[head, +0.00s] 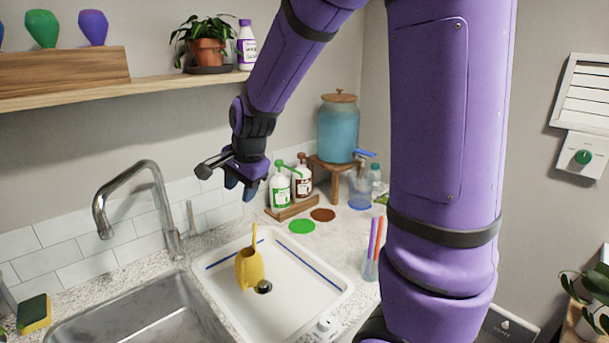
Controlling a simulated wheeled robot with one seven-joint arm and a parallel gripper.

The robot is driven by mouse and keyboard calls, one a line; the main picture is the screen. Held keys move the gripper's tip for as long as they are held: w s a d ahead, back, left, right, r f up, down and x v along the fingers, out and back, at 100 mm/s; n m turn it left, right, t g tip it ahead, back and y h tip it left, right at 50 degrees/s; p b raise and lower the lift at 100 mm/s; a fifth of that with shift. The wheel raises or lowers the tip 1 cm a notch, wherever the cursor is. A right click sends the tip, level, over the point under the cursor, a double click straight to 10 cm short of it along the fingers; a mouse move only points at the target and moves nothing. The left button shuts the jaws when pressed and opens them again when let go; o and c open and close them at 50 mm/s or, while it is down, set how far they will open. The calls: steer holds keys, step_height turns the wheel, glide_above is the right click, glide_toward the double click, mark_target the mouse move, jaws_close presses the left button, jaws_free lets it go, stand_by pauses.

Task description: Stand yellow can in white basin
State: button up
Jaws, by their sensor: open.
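The yellow can (249,270) stands upright in the white basin (308,309), near its left side and beside the dark drain. The can's narrow spout or handle points up. The white basin is set on the counter and has blue lines inside. My gripper (240,188) is open and empty. It hangs above and behind the basin, in front of the tiled wall, well apart from the can.
A steel sink (140,318) with a tall faucet (135,205) lies left of the basin. Pump bottles (280,190) on a wooden tray, a blue dispenser (340,130) and a glass of colored sticks (372,262) stand behind and right. A shelf (110,93) runs above.

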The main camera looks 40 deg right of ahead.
steer(key=s+r+n, duration=0.4)
steer(key=s+n, duration=0.1)
steer(key=s, duration=0.3)
steer(key=s+a+r+n, duration=0.1)
steer(key=s+r+n, duration=0.3)
steer(key=s, duration=0.4)
steer(key=s+a+r+n+t, duration=0.1)
steer(key=s+r+n, duration=0.3)
steer(key=s, duration=0.4)
steer(key=shift+s+a+n+h, duration=0.15)
steer(key=shift+a+n+h, duration=0.15)
steer(key=shift+n, duration=0.5)
